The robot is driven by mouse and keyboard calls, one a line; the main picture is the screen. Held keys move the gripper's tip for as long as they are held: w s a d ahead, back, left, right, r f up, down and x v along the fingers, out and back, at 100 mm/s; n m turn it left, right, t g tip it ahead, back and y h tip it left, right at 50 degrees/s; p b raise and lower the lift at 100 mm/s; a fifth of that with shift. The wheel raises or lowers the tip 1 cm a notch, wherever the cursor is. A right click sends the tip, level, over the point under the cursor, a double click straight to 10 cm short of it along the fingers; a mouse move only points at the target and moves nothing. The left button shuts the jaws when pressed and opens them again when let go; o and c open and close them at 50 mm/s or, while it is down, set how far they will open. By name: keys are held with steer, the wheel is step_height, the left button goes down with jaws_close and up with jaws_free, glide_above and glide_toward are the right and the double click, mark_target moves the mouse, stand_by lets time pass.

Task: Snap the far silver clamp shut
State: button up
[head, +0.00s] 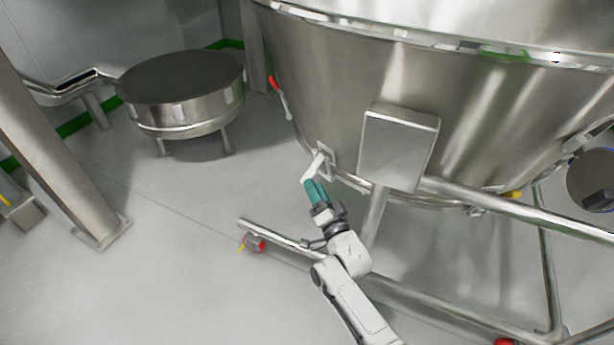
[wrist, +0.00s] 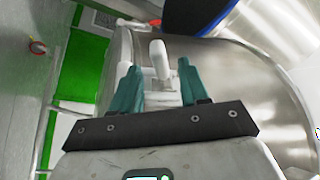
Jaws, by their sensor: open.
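A silver clamp (head: 326,160) is fixed to the lower wall of the big steel vessel (head: 340,85). Its pale lever (head: 313,167) sticks out from the wall, down and to the left. My gripper (head: 310,184) is at the lever's outer end, with its teal fingers pointing at it. In the wrist view, the lever (wrist: 159,60) stands between the two teal fingers of my gripper (wrist: 158,70). The fingers are apart, with a gap visible on both sides of the lever. Part of the clamp's base is hidden behind the lever in the wrist view.
A red-tipped handle (head: 273,83) is on the vessel's left side. A grey box (head: 398,148) and frame rails (head: 480,193) are right of my gripper. A round steel drum (head: 185,105) stands left; floor between is clear.

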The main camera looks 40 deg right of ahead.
mark_target(307, 174)
steer(key=b+x, duration=0.1)
steer(key=x, duration=0.5)
steer(key=shift+s, duration=0.1)
jaws_close()
stand_by(0.3)
steer(key=shift+f, duration=0.1)
